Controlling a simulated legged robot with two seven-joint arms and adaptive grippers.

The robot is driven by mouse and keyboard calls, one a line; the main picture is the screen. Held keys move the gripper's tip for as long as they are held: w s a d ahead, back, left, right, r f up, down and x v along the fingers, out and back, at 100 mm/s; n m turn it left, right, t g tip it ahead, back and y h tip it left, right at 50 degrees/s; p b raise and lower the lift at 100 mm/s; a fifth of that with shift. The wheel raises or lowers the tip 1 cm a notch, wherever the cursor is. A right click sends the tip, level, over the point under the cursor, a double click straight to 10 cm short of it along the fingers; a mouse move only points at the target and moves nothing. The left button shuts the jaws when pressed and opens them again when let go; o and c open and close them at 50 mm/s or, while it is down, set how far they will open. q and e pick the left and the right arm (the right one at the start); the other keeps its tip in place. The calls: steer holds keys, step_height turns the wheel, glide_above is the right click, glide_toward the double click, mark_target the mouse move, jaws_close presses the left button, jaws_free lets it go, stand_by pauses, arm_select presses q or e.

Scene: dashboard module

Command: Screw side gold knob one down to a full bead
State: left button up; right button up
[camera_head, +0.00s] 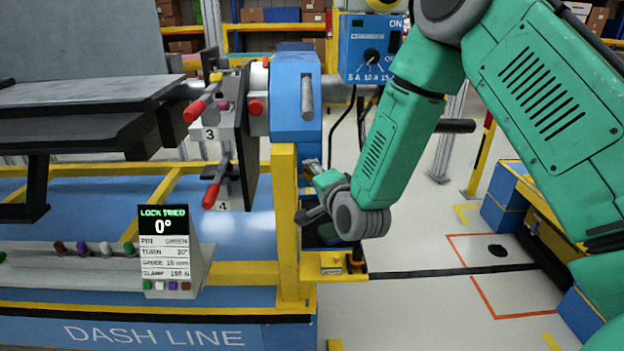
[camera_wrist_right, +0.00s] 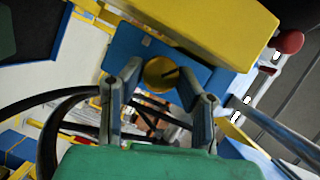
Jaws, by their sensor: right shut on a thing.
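The gold knob (camera_wrist_right: 159,74) shows in the right wrist view as a round gold face with a dark line on it, against a blue block (camera_wrist_right: 208,72). My right gripper (camera_wrist_right: 160,82) has one finger on each side of the knob and is shut on it. In the head view my right gripper (camera_head: 312,196) is beside the yellow post, below the blue housing (camera_head: 297,95). The knob cannot be made out there. How deep the knob sits and whether a bead shows cannot be told. My left gripper is not in view.
A yellow post (camera_head: 287,220) and a yellow ledge (camera_head: 322,266) stand close to my right gripper. Red-tipped levers (camera_head: 215,185) are at left. A display (camera_head: 165,240) reads "LOCK TRIED 0°". A blue control box (camera_head: 370,48) hangs behind. Open floor lies to the right.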

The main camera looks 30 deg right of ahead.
steer(key=shift+s+a+f+m+t+b, duration=0.1)
steer(key=shift+f+m+t+b, duration=0.2)
steer(key=shift+m+b, duration=0.55)
steer(key=shift+s+d+f+m+t+b, duration=0.15)
steer(key=shift+m+t+b, duration=0.2)
steer(key=shift+m+b, duration=0.55)
steer(key=shift+w+a+f+m+t+b, duration=0.1)
steer(key=shift+a+f+m+t+b, duration=0.2)
steer(key=shift+m+b, duration=0.55)
steer(key=shift+d+r, duration=0.15)
steer(key=o, duration=1.1)
steer(key=shift+r, duration=0.15)
steer(key=shift+s, duration=0.1)
steer(key=s, duration=0.3)
steer(key=s+a, duration=0.1)
steer(key=s, duration=0.3)
steer(key=s+a+f, duration=0.1)
steer(key=s, duration=0.3)
steer(key=shift+s, duration=0.25)
